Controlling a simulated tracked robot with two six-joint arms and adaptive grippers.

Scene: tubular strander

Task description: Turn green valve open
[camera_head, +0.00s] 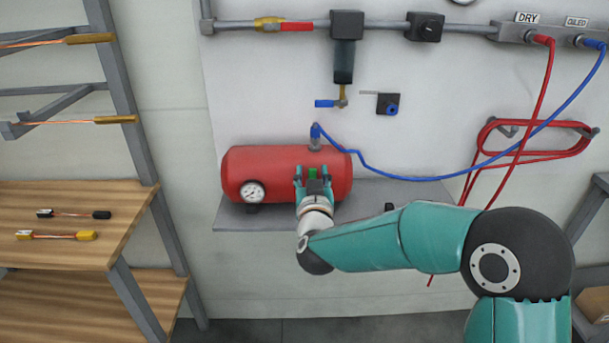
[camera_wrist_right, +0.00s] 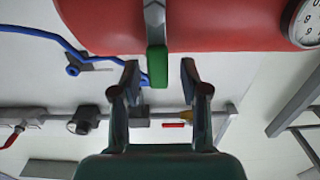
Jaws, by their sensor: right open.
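The green valve handle (camera_head: 313,173) shows at the front of the red tank (camera_head: 245,165), between the fingers of my right gripper (camera_head: 313,172). In the right wrist view the green handle (camera_wrist_right: 157,66) hangs from a grey fitting against the red tank (camera_wrist_right: 220,25). The open fingers of my right gripper (camera_wrist_right: 158,75) stand on either side of it, with a visible gap on each side. My left gripper is not in view.
The tank sits on a grey shelf (camera_head: 260,222) with a gauge (camera_head: 253,192) at its left end. A blue hose (camera_head: 400,178) runs right from its top. A wooden workbench (camera_head: 70,205) stands at left. A red hose coil (camera_head: 535,155) hangs at right.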

